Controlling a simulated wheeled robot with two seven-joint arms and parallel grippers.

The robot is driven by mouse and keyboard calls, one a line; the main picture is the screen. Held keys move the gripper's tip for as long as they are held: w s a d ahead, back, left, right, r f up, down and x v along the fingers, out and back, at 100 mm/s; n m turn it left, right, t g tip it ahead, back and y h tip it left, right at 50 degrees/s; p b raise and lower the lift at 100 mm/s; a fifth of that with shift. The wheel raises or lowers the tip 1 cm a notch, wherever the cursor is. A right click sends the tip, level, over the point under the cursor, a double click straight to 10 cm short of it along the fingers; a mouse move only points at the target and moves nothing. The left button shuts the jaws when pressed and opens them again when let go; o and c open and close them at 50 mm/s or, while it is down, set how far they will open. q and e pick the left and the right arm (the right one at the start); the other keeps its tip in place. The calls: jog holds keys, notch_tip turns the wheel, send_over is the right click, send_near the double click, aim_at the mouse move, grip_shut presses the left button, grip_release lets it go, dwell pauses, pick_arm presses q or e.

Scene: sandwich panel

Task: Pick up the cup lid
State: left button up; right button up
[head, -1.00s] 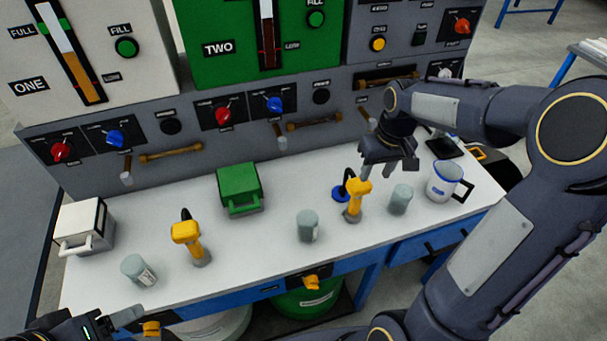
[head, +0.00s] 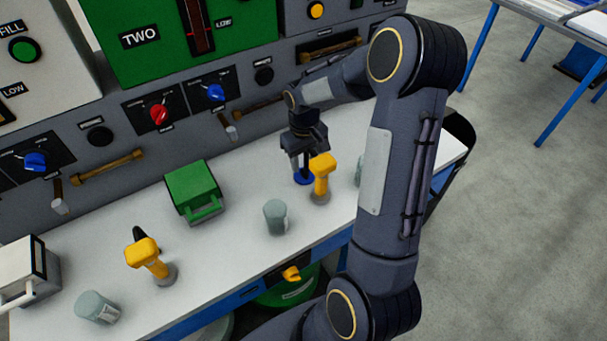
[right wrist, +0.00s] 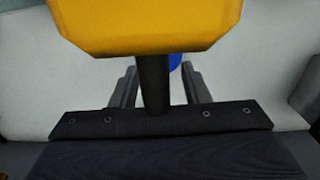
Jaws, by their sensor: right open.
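The lid is a small blue disc (head: 304,179) on the white bench, beside the right yellow fixture (head: 321,178). My right gripper (head: 303,168) is open and low over the lid, fingers pointing down. In the right wrist view, the open fingers (right wrist: 158,76) stand either side of a dark upright post (right wrist: 152,85). I cannot tell whether the post belongs to the lid or the fixture. Only a blue sliver of the lid (right wrist: 175,63) shows there, behind the post. The yellow fixture (right wrist: 150,25) covers the top of that view. My left gripper is out of view.
A grey canister (head: 276,217) stands left of the fixture; another (head: 360,171) is partly hidden by my right arm. A green box (head: 192,190) and a second yellow fixture (head: 147,255) stand further left. The control panel (head: 180,115) rises behind the bench.

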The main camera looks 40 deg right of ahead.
aim_at(304, 173)
jog(key=shift+f, duration=1.45)
grip_shut()
jog(key=shift+r, duration=0.15)
